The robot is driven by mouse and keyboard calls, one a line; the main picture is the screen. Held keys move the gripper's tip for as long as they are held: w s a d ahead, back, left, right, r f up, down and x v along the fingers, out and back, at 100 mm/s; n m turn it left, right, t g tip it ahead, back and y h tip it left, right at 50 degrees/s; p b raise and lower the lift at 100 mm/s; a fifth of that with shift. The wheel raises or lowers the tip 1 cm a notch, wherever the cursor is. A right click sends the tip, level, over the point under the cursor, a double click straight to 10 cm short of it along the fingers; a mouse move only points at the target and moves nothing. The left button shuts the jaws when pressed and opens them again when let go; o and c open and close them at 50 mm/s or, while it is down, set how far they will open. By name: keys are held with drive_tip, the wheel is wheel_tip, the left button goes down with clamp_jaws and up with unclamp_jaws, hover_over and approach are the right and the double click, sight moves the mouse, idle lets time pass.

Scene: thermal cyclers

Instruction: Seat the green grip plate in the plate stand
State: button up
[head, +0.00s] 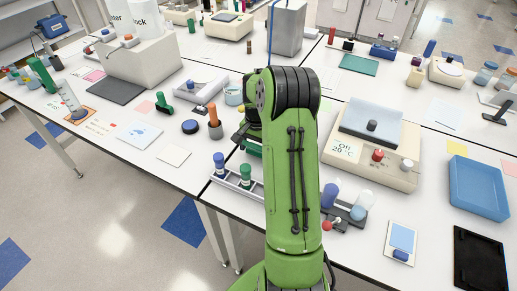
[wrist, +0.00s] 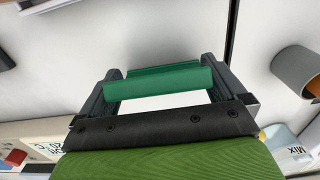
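The green grip plate (wrist: 155,88) shows in the wrist view as a rounded green bar with a flat strip behind it. It spans from one dark finger to the other, and my gripper (wrist: 160,82) appears shut on its two ends. In the head view a sliver of green (head: 251,147) shows beside my arm, near my gripper (head: 243,132), which is mostly hidden behind the arm. I cannot clearly pick out the plate stand; part of the table is hidden behind my arm.
A thermal cycler (head: 397,150) stands right of my arm. A tube rack (head: 240,184) is close on the left, with an orange-topped item (head: 213,113) behind it. A dark tube holder (head: 345,212), a blue tray (head: 478,188) and a black tray (head: 480,258) lie to the right.

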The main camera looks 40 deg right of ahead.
drive_tip(key=c, duration=0.7)
wheel_tip(320, 180, up, 10)
drive_tip(key=shift+p, duration=0.75)
drive_tip(key=shift+r, duration=0.1)
